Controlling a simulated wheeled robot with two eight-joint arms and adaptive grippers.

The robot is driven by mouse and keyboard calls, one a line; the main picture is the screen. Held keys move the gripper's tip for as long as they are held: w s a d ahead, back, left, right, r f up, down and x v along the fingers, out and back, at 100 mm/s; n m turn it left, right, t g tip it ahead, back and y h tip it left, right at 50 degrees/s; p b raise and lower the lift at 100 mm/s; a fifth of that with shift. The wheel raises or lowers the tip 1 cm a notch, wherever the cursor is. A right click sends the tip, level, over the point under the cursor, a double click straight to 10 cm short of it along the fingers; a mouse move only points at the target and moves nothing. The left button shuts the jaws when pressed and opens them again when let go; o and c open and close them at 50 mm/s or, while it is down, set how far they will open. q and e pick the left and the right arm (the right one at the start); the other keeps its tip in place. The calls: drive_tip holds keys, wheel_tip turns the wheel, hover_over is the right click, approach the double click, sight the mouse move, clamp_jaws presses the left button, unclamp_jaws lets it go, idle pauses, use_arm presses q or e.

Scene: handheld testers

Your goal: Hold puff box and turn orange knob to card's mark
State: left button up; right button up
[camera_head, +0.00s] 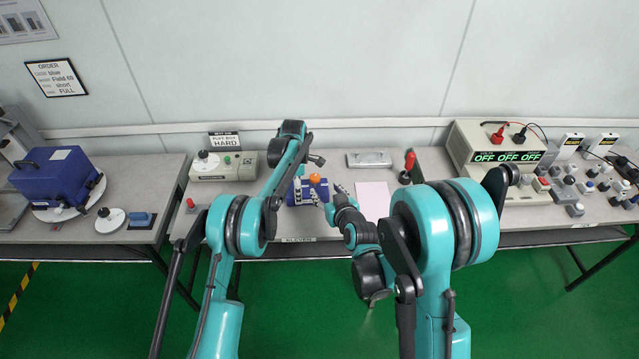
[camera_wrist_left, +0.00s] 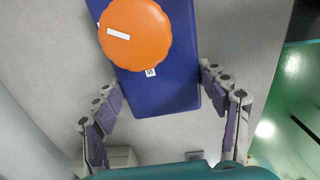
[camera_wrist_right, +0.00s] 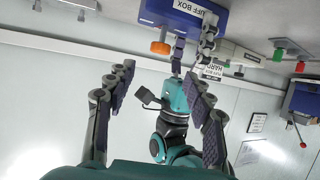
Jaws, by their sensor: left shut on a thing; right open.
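The puff box is blue (camera_head: 322,190) and sits on the middle grey bench. Its round orange knob (camera_head: 315,178) has a white pointer line in the left wrist view (camera_wrist_left: 118,34), with a small white label (camera_wrist_left: 150,72) on the box beside it. My left gripper (camera_wrist_left: 160,82) is shut on the box, one finger at each side. My right gripper (camera_head: 342,192) is open and empty, just right of the box. The right wrist view shows the box's "PUFF BOX" label (camera_wrist_right: 190,8). The card (camera_head: 224,141) reads "PUFF BOX HARD" and stands behind a tester at the back left.
A pink sheet (camera_head: 373,200) lies right of the box, with a grey case (camera_head: 369,160) behind it. A red-handled lever (camera_head: 409,165) stands further right. A beige tester reading OFF (camera_head: 495,160) is on the right bench, and a blue machine (camera_head: 58,175) on the left bench.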

sight(316, 179)
drive_tip(key=x, duration=1)
drive_tip(key=shift+f, duration=0.1)
drive_tip(key=shift+c, duration=0.3)
drive_tip(key=c, duration=1.1)
